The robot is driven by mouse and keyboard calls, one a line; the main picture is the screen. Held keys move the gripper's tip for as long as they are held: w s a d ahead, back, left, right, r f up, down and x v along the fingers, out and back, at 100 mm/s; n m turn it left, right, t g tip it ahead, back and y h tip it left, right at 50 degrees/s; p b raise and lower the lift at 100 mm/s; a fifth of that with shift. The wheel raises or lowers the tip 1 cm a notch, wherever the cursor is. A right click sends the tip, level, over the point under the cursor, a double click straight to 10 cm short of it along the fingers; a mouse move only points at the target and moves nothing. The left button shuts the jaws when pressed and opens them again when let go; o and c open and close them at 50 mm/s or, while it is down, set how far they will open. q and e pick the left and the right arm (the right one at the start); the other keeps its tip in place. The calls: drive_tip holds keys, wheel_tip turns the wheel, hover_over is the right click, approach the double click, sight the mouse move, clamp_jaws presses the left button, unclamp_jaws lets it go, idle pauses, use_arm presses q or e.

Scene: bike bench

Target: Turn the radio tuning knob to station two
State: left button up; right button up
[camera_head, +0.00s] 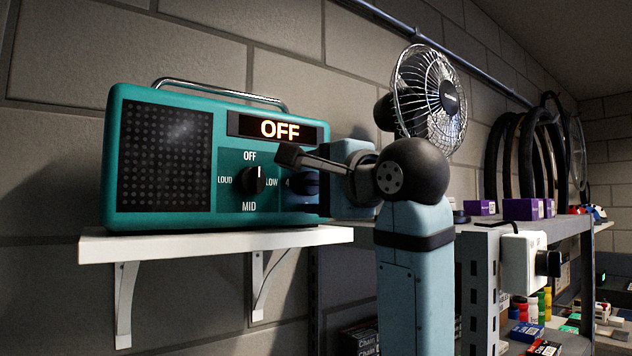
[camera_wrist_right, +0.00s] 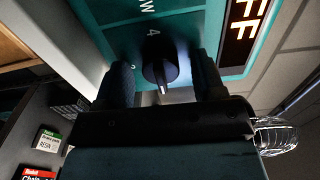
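A teal radio (camera_head: 165,220) stands on a white wall shelf (camera_head: 200,243), its display (camera_head: 279,128) reading OFF. Its left knob (camera_head: 253,179), among OFF, LOW, MID and LOUD, has its white mark pointing up at OFF. The tuning knob (camera_head: 306,183), with a 4 to its left, is partly hidden by my right gripper (camera_head: 300,170) in the head view. In the right wrist view the tuning knob (camera_wrist_right: 160,66) sits between the two fingers of my right gripper (camera_wrist_right: 162,78), with a visible gap on each side. Most station marks are hidden. My left gripper is not in view.
A wire-cage fan (camera_head: 430,92) stands behind my right arm. Further right, a metal shelf (camera_head: 480,226) holds tyres (camera_head: 530,155) and purple boxes (camera_head: 522,208). Below the radio's shelf are its brackets (camera_head: 125,300). The space left of the radio is clear.

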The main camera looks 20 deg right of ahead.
drive_tip(key=c, duration=0.9)
drive_tip(key=shift+o, duration=0.2)
drive_tip(key=shift+n, duration=0.6)
drive_tip(key=o, duration=0.9)
drive_tip(key=b+v, duration=0.2)
drive_tip(key=v, duration=1.1)
drive_tip(key=shift+s, duration=0.4)
